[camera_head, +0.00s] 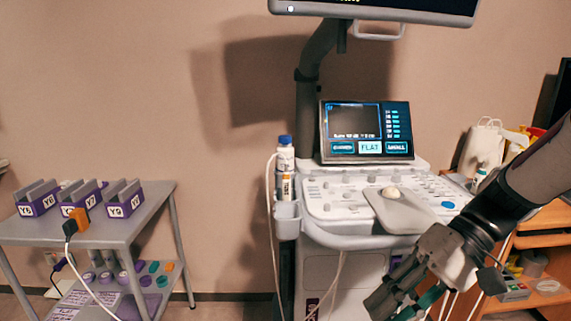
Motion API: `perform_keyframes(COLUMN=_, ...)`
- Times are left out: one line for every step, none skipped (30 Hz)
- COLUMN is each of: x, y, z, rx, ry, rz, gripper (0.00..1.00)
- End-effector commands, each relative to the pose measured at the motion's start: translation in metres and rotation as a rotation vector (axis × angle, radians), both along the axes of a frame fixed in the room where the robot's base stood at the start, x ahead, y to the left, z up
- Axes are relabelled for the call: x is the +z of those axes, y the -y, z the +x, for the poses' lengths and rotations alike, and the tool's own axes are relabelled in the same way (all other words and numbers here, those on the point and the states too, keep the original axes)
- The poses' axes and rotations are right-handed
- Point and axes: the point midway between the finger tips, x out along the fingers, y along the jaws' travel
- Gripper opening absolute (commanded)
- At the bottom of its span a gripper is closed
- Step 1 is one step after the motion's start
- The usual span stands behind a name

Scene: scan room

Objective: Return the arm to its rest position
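My gripper (402,298) is at the lower right of the head view, pointing down and to the left. My dark arm comes in from the right edge and bends down to it. The gripper hangs in front of the white ultrasound cart (345,275), just below the right part of its control panel (350,198). The fingers are dark and partly run out of the bottom of the picture, so I cannot tell how far apart they are. I see no object clearly held between them.
A grey side table (120,226) with purple probe holders (80,205) stands at left. A bottle (285,160) sits in the cart's side cup. A touch screen (366,131) and a monitor (385,8) rise above the panel. Wooden shelves (545,217) are behind my arm.

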Motion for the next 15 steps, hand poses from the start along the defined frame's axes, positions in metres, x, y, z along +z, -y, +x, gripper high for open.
perform_keyframes(x=0.008, y=-0.005, z=-0.015, rx=0.026, ry=0.008, rz=-0.057, gripper=0.28)
perform_keyframes(x=0.011, y=-0.006, z=-0.023, rx=0.036, ry=0.01, rz=-0.091, gripper=0.28)
perform_keyframes(x=0.014, y=-0.008, z=-0.035, rx=0.049, ry=0.011, rz=-0.135, gripper=0.28)
perform_keyframes(x=0.017, y=-0.009, z=-0.043, rx=0.058, ry=0.014, rz=-0.168, gripper=0.28)
perform_keyframes(x=0.019, y=-0.009, z=-0.051, rx=0.065, ry=0.018, rz=-0.202, gripper=0.28)
perform_keyframes(x=0.021, y=-0.009, z=-0.062, rx=0.074, ry=0.024, rz=-0.246, gripper=0.28)
perform_keyframes(x=0.023, y=-0.008, z=-0.07, rx=0.079, ry=0.03, rz=-0.28, gripper=0.28)
perform_keyframes(x=0.024, y=-0.008, z=-0.078, rx=0.083, ry=0.037, rz=-0.313, gripper=0.28)
perform_keyframes(x=0.026, y=-0.006, z=-0.088, rx=0.086, ry=0.049, rz=-0.356, gripper=0.28)
perform_keyframes(x=0.027, y=-0.005, z=-0.095, rx=0.088, ry=0.058, rz=-0.388, gripper=0.28)
perform_keyframes(x=0.028, y=-0.004, z=-0.103, rx=0.088, ry=0.068, rz=-0.421, gripper=0.28)
perform_keyframes(x=0.029, y=-0.001, z=-0.112, rx=0.088, ry=0.083, rz=-0.463, gripper=0.28)
perform_keyframes(x=0.03, y=0.001, z=-0.119, rx=0.087, ry=0.096, rz=-0.493, gripper=0.28)
perform_keyframes(x=0.03, y=0.003, z=-0.125, rx=0.085, ry=0.109, rz=-0.521, gripper=0.28)
perform_keyframes(x=0.03, y=0.006, z=-0.132, rx=0.081, ry=0.124, rz=-0.556, gripper=0.28)
